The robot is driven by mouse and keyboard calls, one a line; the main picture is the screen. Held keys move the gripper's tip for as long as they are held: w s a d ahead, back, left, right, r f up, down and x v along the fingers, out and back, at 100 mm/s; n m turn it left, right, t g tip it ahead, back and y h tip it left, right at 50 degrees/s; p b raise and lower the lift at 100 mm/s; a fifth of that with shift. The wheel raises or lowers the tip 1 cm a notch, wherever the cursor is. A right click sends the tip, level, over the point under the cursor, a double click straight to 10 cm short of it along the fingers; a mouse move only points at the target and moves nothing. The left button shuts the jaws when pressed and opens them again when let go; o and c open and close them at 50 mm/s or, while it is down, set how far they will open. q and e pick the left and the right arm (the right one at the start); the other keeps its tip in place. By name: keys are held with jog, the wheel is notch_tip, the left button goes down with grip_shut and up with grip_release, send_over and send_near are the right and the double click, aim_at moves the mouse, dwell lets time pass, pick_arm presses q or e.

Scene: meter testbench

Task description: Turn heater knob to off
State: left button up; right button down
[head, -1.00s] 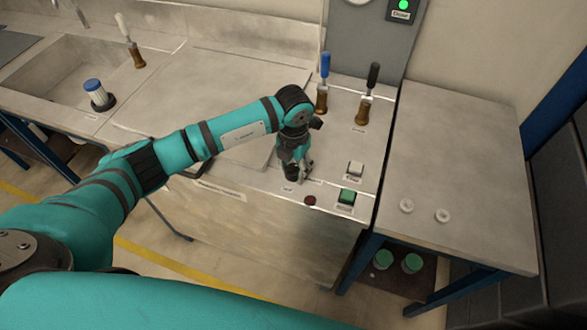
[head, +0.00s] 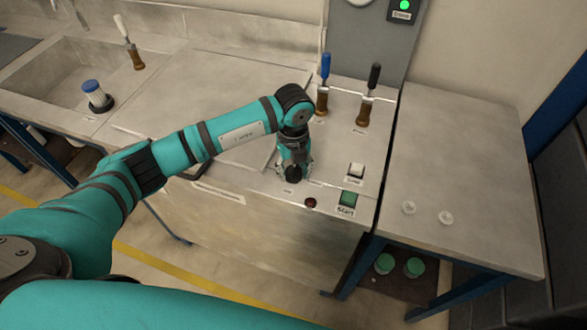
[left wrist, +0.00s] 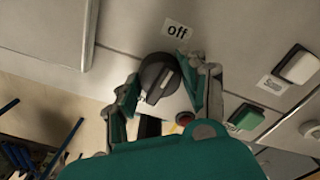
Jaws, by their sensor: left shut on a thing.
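The heater knob (left wrist: 158,77) is round and black with a raised ridge, and shows in the left wrist view. Its ridge slants from lower left to upper right. A white "off" label (left wrist: 177,29) lies just beyond it on the grey panel. My left gripper (left wrist: 165,82) has one finger on each side of the knob and is shut on it. In the head view my left gripper (head: 293,174) points down at the bench's front edge and mostly hides the knob. My right gripper is not in view.
A red button (head: 311,202), a green Start button (head: 347,198) and a white button (head: 356,170) sit right of the gripper. A blue-handled lever (head: 324,82) and a black-handled lever (head: 368,93) stand behind. A side table (head: 460,160) holds two small white rings.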

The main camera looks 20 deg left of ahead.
aim_at(294, 167)
pick_arm(q)
jog(key=shift+n, duration=0.6)
jog(key=o, duration=1.2)
jog(key=shift+r, duration=0.1)
notch_tip(294, 167, up, 12)
jog(key=shift+f, duration=0.1)
